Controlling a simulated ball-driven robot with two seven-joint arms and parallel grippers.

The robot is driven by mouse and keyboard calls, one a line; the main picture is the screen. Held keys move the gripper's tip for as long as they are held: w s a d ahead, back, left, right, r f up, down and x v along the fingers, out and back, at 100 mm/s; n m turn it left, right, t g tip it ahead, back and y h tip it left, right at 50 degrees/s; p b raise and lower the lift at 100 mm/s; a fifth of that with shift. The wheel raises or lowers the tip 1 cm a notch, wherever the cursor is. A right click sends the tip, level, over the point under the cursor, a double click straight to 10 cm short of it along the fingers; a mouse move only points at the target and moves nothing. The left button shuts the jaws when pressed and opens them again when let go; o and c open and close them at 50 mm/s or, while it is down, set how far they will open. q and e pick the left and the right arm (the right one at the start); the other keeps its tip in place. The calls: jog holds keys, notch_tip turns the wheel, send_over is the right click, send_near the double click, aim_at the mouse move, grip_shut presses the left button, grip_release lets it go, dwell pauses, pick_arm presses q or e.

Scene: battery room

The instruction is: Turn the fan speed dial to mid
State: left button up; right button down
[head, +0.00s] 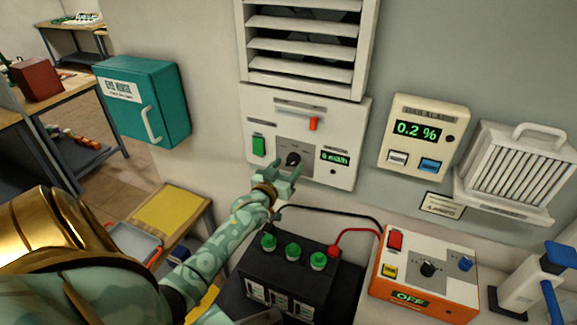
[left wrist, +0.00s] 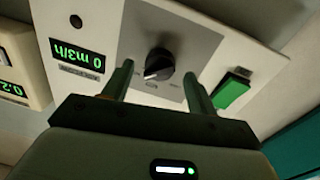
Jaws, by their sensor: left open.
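The fan speed dial (head: 293,159) is a black knob on a grey plate on the white fan control panel (head: 350,110). It also shows in the left wrist view (left wrist: 158,65), upside down, with a pale pointer mark. My left gripper (head: 284,172) is open just in front of and below the dial. In the left wrist view its two fingers (left wrist: 158,88) point at the dial's two sides, apart from it. I cannot tell how deep they reach. The panel display (head: 335,157) reads 0 m3/h. My right gripper is not in view.
A green switch (head: 259,146) and a red lever (head: 312,123) sit near the dial. Below stand a black battery (head: 285,275) with green caps and an orange-and-white charger (head: 425,285) reading OFF. A gas alarm (head: 423,137) is at right, a teal cabinet (head: 160,95) at left.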

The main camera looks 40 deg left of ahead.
pick_arm(q)
jog(key=shift+w+a, duration=0.15)
jog(key=shift+w, duration=0.5)
jog(key=c, duration=1)
